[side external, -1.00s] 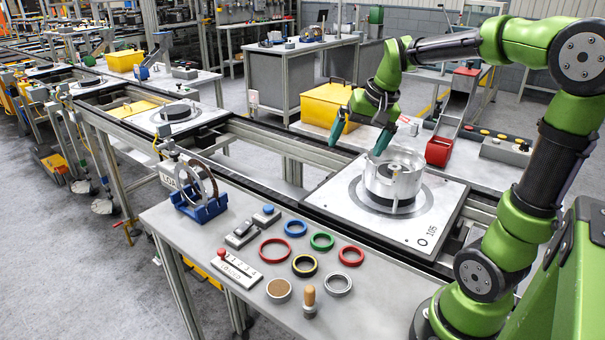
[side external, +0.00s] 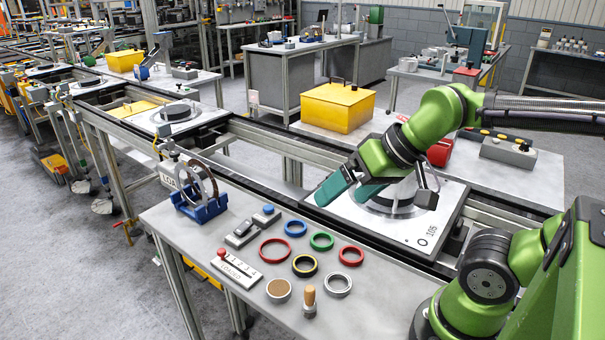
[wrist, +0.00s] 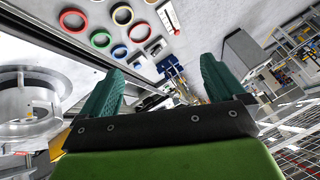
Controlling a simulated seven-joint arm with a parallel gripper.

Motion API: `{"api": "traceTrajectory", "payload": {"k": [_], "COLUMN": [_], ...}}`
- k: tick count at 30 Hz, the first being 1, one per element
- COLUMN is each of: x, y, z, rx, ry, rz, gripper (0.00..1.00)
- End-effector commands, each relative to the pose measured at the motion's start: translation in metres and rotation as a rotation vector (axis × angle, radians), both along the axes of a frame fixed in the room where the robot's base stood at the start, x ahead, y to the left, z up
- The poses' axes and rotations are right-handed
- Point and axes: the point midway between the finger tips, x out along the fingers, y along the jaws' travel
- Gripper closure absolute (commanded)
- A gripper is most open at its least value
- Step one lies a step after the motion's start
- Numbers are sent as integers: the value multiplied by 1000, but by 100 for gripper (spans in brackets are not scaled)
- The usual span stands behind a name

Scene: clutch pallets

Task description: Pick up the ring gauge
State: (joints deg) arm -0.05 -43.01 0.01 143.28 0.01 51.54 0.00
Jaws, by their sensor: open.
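A large metal ring, which looks like the ring gauge (side external: 204,178), stands upright in a blue cradle (side external: 203,211) at the left end of the grey bench. In the wrist view the blue cradle (wrist: 176,72) shows small, beyond the fingers; the ring itself is not clear there. My gripper (side external: 370,195) is open and empty, tilted toward the left of the picture. It is well to the right of the ring and apart from it. Its two teal fingers also show spread in the wrist view (wrist: 161,65).
A silver round housing (wrist: 38,98) sits on the pallet plate (side external: 445,225), partly behind my gripper in the side view. A yellow bin (side external: 338,106) stands behind.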

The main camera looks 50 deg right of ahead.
Motion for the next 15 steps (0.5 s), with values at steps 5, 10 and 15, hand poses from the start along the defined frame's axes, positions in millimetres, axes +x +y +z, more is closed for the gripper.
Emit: {"api": "traceTrajectory", "payload": {"k": [5,10,15], "x": [0,1,21], "y": [0,1,2], "z": [0,-5,-22], "rx": [1,0,-10], "ry": [0,22,144], "rz": [-1,5,21], "gripper": [7,7,7]}}
